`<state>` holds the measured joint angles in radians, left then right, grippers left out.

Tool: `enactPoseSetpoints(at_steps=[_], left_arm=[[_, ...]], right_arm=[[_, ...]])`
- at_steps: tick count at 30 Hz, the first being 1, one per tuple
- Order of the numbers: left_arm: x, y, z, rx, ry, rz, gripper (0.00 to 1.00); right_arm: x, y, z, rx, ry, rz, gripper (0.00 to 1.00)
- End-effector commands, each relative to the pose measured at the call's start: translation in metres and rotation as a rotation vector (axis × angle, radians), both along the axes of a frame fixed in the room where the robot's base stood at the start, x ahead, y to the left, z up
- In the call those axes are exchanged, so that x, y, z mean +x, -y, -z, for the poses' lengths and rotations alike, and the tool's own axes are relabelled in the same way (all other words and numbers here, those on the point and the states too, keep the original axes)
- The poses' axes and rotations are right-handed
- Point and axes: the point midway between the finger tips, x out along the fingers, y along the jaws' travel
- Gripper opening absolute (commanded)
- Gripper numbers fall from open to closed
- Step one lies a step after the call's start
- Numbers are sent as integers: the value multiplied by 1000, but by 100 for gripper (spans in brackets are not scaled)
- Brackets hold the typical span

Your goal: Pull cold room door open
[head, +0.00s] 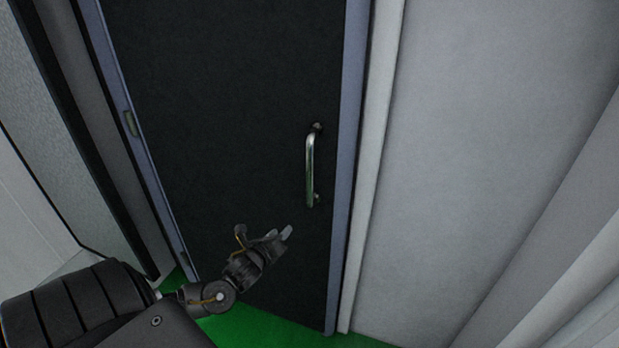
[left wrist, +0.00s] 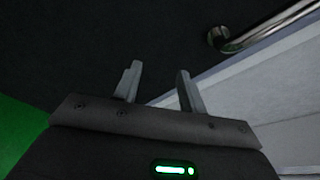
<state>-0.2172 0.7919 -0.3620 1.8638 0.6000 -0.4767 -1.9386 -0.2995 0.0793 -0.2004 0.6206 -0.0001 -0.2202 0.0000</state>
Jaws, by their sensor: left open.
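The cold room door (head: 225,120) is a dark panel in a blue-grey frame and looks shut. Its handle (head: 310,165) is a shiny upright metal bar near the door's right edge. My left gripper (head: 264,236) is open and empty, below and to the left of the handle, apart from it. In the left wrist view the two fingers of the gripper (left wrist: 157,82) stand apart with nothing between them. The handle (left wrist: 265,30) shows there at the upper right, beyond the fingers, partly out of frame. My right gripper is not in view.
A pale wall (head: 480,130) lies to the right of the door frame (head: 348,180). A hinge-like fitting (head: 130,123) sits on the frame's left side. The green floor (head: 260,328) shows below the door. The space between gripper and handle looks clear.

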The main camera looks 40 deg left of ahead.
Motion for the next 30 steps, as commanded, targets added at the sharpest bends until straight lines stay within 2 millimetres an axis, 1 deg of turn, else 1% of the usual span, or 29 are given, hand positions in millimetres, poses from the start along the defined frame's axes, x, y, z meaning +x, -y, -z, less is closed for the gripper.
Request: enactPoseSetpoints(at_steps=[1, 3, 6, 9, 12, 17, 20, 23, 30], left_arm=[[5, 10, -44, 113, 32, 60, 41], [6, 21, -91, 259, 62, 117, 41], [2, 36, -139, 415, 92, 172, 41], [-2, 45, -167, 511, 112, 202, 41], [-5, 50, -180, 559, 118, 216, 41], [-4, 51, -183, 572, 119, 218, 41], [2, 50, -184, 572, 120, 217, 41], [15, 47, -186, 574, 121, 216, 41], [60, 41, -187, 570, 120, 215, 41]], right_arm=[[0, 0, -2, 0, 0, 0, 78], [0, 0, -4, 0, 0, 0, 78], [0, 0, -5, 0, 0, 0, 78], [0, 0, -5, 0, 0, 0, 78], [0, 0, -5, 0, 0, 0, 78], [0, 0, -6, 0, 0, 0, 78], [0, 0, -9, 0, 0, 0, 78], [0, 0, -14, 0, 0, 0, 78], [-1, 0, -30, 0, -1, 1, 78]])
